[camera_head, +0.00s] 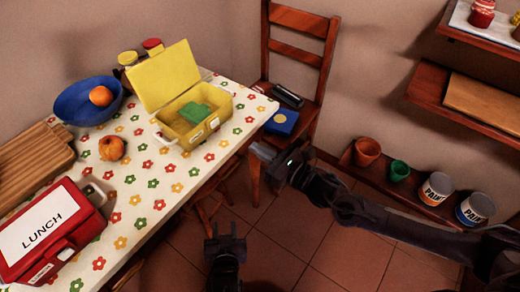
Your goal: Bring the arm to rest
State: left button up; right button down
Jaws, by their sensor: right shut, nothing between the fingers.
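My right gripper (262,152) is shut and empty. It is in the air off the table's right edge, in front of the wooden chair, with its arm reaching in from the right. My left gripper (225,230) is lower in the picture, over the tiled floor and right of the table. Its two fingers look apart, with nothing between them.
The flowered table (135,215) carries an open yellow lunchbox (215,117) with a green item inside, a red lunchbox (75,243), a blue bowl (72,108) and fruit. A chair (315,75) stands behind. Pots and paint cans (436,188) line a low shelf.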

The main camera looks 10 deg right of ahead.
pick_arm(q)
jog(key=shift+a+f, duration=0.1)
jog(key=shift+f, duration=0.2)
